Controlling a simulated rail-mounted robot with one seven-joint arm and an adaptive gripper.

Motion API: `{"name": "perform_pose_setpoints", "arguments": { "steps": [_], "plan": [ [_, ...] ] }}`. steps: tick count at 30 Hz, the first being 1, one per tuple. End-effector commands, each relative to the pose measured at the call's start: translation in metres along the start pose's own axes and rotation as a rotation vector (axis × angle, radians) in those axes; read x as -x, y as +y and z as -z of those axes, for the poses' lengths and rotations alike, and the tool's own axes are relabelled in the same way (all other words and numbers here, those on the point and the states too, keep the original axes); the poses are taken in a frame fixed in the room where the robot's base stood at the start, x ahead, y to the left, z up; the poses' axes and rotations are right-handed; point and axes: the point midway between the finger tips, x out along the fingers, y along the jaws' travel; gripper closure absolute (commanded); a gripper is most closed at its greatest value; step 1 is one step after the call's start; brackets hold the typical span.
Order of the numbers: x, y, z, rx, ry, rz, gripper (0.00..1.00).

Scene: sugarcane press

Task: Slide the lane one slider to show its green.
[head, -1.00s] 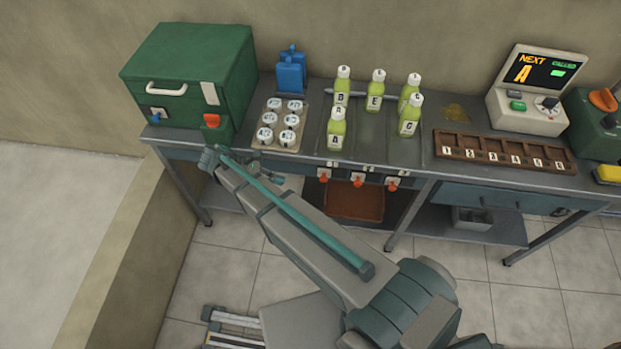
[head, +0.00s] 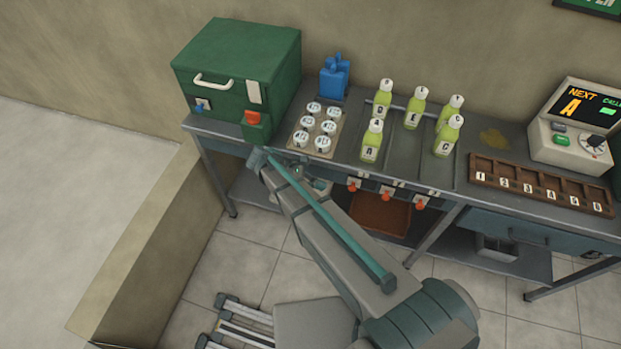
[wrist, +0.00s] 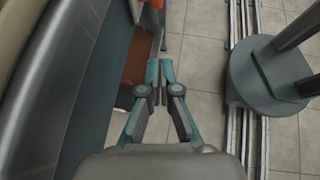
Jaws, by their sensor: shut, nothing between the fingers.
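Three slider units with orange knobs sit in a row on the table's front face: a left one (head: 353,185), a middle one (head: 387,193) and a right one (head: 421,202). Each has a pale plate. Their labels are too small to read, and I see no green on them. My gripper (wrist: 158,80) is shut and empty in the wrist view, its fingertips together, pointing along the table front. An orange piece shows at the top edge of that view, beyond the fingertips; I cannot tell which slider it belongs to. In the head view my arm mostly hides the gripper, left of the sliders.
Lettered green bottles (head: 371,142) stand on the table behind the sliders. A rack of white-capped jars (head: 301,140) and a green box (head: 236,72) are to the left. A reddish-brown bin (head: 380,214) sits below the sliders.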

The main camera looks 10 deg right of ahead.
Motion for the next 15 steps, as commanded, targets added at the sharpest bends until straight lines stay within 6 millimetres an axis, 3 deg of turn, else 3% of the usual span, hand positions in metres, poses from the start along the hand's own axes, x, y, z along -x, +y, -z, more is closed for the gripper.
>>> {"name": "perform_pose_setpoints", "arguments": {
  "steps": [6, 15],
  "plan": [
    [-0.042, -0.001, -0.003, 0.001, -0.002, 0.003, 1.00],
    [-0.060, 0.000, -0.032, 0.000, 0.000, 0.000, 1.00]
  ]
}}
